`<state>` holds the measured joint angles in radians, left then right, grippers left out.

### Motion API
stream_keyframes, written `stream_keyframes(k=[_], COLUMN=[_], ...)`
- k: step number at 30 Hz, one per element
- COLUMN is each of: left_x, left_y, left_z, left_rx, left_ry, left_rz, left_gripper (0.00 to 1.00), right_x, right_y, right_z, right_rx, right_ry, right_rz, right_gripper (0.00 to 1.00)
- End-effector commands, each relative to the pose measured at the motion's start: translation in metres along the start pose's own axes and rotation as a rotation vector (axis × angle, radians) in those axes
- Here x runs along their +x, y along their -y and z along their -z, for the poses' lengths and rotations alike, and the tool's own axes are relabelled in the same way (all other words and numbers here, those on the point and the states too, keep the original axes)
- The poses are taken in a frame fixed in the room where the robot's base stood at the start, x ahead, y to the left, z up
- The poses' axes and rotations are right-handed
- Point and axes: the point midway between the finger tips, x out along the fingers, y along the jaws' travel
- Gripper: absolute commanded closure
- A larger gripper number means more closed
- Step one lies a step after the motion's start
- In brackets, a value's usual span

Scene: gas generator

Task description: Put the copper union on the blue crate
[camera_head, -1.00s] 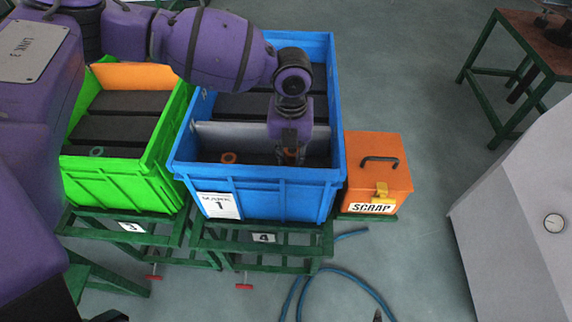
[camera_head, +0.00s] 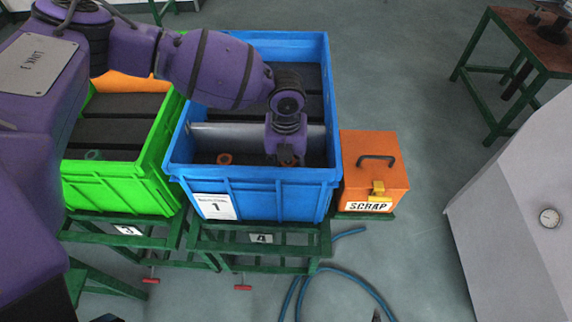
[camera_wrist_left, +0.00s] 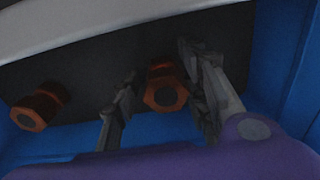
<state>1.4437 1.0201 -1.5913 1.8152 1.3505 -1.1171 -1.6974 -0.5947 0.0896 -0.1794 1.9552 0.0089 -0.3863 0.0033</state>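The blue crate (camera_head: 265,202) stands in the middle of the head view, marked with a "1" label. My left gripper (camera_head: 288,160) reaches down into its front compartment. In the left wrist view a copper union (camera_wrist_left: 165,86) lies on the dark crate floor between the two fingers of my left gripper (camera_wrist_left: 158,92). The fingers are apart, with a gap showing on the left side of the union. A second copper fitting (camera_wrist_left: 38,107) lies to the left, also seen in the head view (camera_head: 224,159). My right gripper is not in view.
A green crate (camera_head: 115,192) stands to the left with a small greyish ring-shaped part (camera_head: 94,155) inside. An orange scrap box (camera_head: 373,170) stands at the right. A grey divider (camera_head: 220,135) borders the compartment behind my gripper, and the crate's front wall is close.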

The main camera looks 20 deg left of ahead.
Motion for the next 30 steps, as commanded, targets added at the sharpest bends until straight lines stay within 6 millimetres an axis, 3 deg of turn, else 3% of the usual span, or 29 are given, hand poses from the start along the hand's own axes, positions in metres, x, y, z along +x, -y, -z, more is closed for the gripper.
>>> stream_keyframes(k=[10, 24, 30], left_x=[-0.011, -0.104, -0.122], left_y=[0.000, 0.001, 0.000], left_z=[-0.001, -0.001, 0.000], left_rx=[-0.001, 0.000, 0.001], left_ry=[0.002, 0.003, 0.000], left_rz=[0.001, 0.001, 0.000], left_gripper=[0.59, 0.59, 0.59], right_x=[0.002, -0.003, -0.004], right_y=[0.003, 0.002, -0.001], right_z=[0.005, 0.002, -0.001], right_rx=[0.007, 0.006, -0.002], right_ry=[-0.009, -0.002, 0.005], right_rz=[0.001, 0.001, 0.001], right_gripper=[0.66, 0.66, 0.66])
